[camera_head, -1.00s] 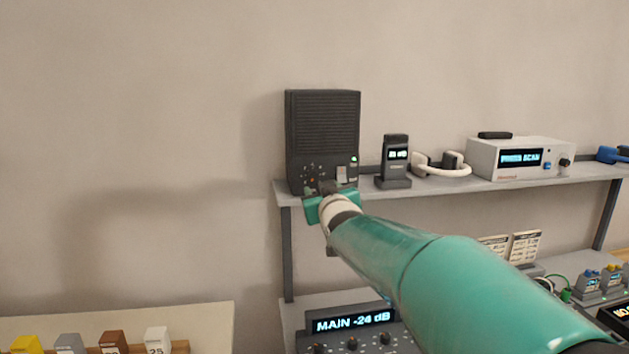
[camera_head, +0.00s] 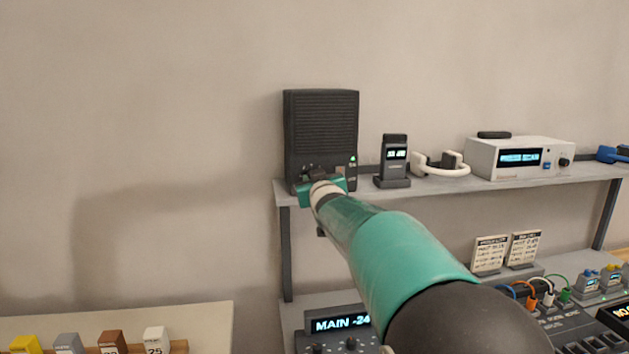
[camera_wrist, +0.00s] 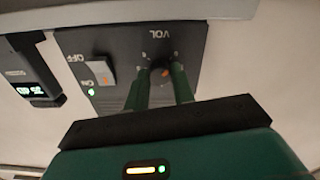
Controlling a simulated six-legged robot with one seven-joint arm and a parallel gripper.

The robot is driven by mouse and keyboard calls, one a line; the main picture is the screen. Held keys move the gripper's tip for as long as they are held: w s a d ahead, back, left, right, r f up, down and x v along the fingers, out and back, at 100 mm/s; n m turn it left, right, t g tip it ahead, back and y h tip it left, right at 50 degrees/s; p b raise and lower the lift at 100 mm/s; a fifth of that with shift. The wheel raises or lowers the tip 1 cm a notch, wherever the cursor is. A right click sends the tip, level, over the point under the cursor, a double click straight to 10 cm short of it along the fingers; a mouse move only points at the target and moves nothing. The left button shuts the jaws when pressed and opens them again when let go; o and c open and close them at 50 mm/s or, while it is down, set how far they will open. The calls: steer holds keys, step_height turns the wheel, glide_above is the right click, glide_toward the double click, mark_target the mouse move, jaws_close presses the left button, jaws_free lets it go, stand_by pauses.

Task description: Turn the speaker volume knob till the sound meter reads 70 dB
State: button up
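The dark speaker (camera_head: 321,125) stands at the left end of the shelf, its green light lit. My gripper (camera_head: 318,174) is at the lower part of its front and hides the knob there. In the wrist view, which shows the panel upside down, the volume knob (camera_wrist: 161,74) with an orange mark lies under the "VOL" label. My gripper's two fingers (camera_wrist: 162,82) stand apart, one on each side of the knob; whether they press on it is unclear. The sound meter (camera_head: 396,156) stands right of the speaker with its display lit; its digits are too small to read surely.
An ON/OFF switch (camera_wrist: 101,75) sits beside the knob, close to the fingers. White headphones (camera_head: 440,165) and a white instrument (camera_head: 520,157) stand farther right on the shelf (camera_head: 450,187). Below is a mixer display (camera_head: 340,323), partly hidden by my arm.

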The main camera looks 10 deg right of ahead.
steer(key=c, duration=0.4)
steer(key=shift+m, duration=0.3)
steer(key=m, duration=1.9)
stand_by(0.3)
